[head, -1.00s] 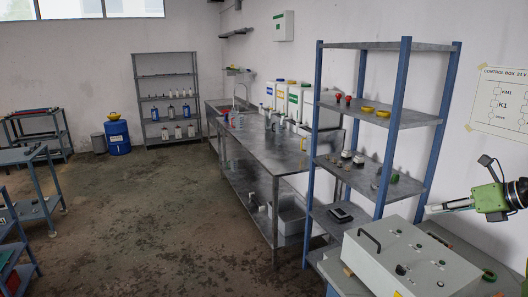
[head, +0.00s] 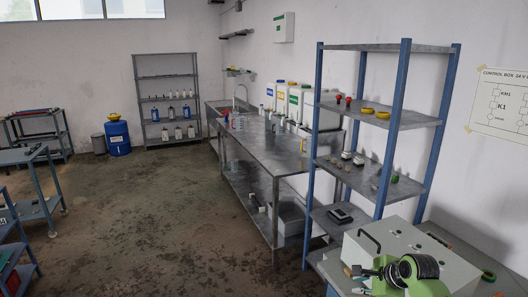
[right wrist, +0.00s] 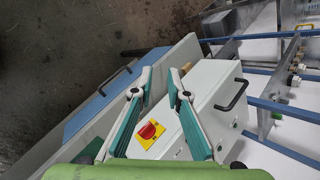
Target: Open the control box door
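The pale grey control box (head: 428,256) sits on a bench at the lower right of the head view, with a black handle (head: 369,239) at its far left end. In the right wrist view the box (right wrist: 200,88) shows its handle (right wrist: 234,95) and a red rotary switch on a yellow plate (right wrist: 149,132). My right gripper (head: 357,281) is in front of the box in the head view, partly covering its lower side. In the wrist view its fingers (right wrist: 160,74) are apart with nothing between them, short of the handle and to its left. My left gripper is not visible.
A blue-post shelf (head: 386,130) with small parts stands just behind the box. A control box diagram (head: 503,103) hangs on the right wall. A long metal table (head: 270,150) runs behind.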

